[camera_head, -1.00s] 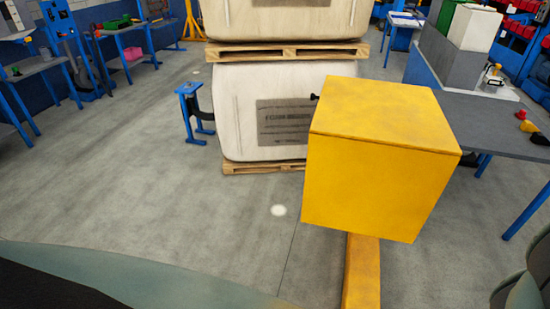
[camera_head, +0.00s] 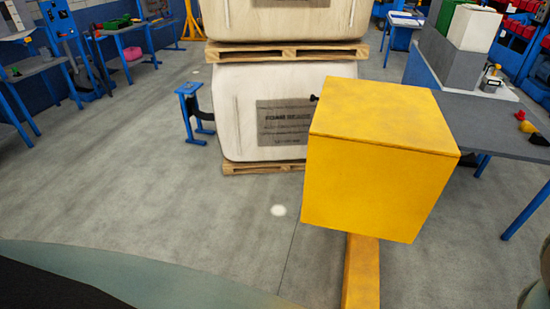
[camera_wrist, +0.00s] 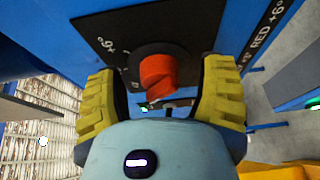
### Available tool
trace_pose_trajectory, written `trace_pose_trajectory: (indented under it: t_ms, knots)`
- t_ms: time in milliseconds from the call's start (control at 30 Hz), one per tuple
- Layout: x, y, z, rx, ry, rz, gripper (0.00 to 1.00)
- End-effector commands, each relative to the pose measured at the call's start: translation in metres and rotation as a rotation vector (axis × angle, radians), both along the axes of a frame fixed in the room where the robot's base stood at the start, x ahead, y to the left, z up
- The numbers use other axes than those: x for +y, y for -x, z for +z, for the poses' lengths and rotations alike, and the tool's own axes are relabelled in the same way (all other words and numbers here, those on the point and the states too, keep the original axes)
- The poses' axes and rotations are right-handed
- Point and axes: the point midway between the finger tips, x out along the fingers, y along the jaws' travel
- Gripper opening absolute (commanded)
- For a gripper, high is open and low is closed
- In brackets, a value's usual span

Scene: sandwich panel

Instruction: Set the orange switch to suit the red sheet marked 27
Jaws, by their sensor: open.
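The orange switch (camera_wrist: 158,74) is a round knob on a dark plate (camera_wrist: 115,30) fixed to a blue panel, in the wrist view. Whether either finger touches the knob cannot be told. The knob's exact setting is unclear from this angle. The red sheet marked 27 is not seen. The head view shows neither the switch nor my gripper.
In the head view a yellow box on a post (camera_head: 380,170) stands close in front. Behind it, large pale blocks (camera_head: 235,115) are stacked on wooden pallets. A grey table (camera_head: 495,120) is at the right, blue-legged benches (camera_head: 35,66) at the left. Grey floor is clear at centre left.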

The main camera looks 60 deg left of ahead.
Motion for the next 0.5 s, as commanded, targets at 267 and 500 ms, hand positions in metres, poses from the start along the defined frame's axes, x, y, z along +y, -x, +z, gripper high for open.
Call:
trace_pose_trajectory:
  t_ms: [267,500]
  knots:
    - [-0.0004,0.0005,0.0,0.0,0.0,-0.001,0.47]
    - [-0.0003,0.0004,0.0,0.0,0.0,-0.001,0.23]
